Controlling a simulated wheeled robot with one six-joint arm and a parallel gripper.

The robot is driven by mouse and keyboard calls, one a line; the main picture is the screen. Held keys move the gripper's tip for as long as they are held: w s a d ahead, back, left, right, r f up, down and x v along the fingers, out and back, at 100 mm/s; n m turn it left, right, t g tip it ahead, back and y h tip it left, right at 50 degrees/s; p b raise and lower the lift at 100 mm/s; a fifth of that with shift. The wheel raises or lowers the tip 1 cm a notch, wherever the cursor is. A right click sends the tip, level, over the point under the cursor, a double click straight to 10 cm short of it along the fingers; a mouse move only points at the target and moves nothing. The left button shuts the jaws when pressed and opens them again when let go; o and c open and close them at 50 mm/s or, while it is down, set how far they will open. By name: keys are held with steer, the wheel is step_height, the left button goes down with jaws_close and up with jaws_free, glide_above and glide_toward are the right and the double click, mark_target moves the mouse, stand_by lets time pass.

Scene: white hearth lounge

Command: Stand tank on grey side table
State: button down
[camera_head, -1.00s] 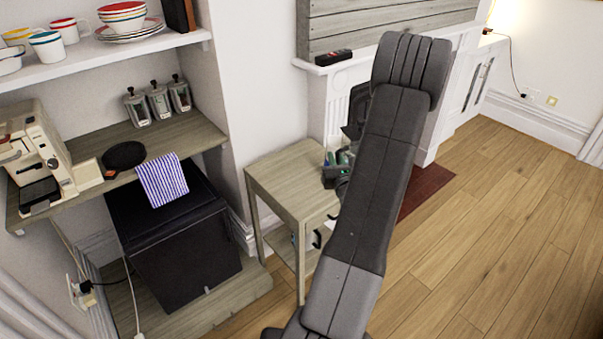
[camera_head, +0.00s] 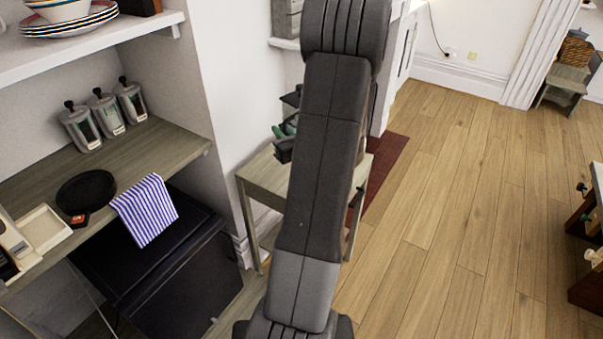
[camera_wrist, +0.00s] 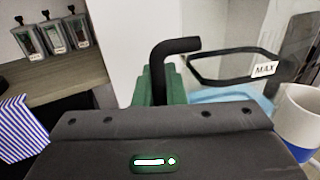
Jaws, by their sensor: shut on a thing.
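My gripper (camera_wrist: 165,88) is shut on the tank (camera_wrist: 228,92), a clear container with a black rim, a MAX label and a bluish part, in the wrist view. A bent black handle-like piece rises by the green fingers. In the head view my gripper (camera_head: 287,135) is partly behind my own arm, and the tank cannot be made out clearly there. A greyish wooden side table (camera_head: 265,176) stands below and behind the arm, much of it hidden. Another small greyish table (camera_head: 568,74) stands far off at the upper right.
A white and blue mug (camera_wrist: 302,115) is close at right in the wrist view. The shelf (camera_head: 180,150) at left holds canisters (camera_head: 106,112), a black round dish (camera_head: 87,191) and a striped cloth (camera_head: 145,210). Open wooden floor (camera_head: 450,200) lies to the right.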

steer(key=s+f+n+g+y+b, duration=0.2)
steer(key=s+f+n+y+b, duration=0.1)
steer(key=f+b, duration=0.6)
steer(key=shift+s+f+g+y+b, duration=0.3)
steer(key=shift+s+f+y+b, duration=0.1)
steer(key=shift+f, duration=1.75)
steer(key=shift+f, duration=0.2)
steer(key=c, duration=1.5)
jaws_free()
steer(key=v, duration=1.2)
steer(key=shift+r, duration=0.2)
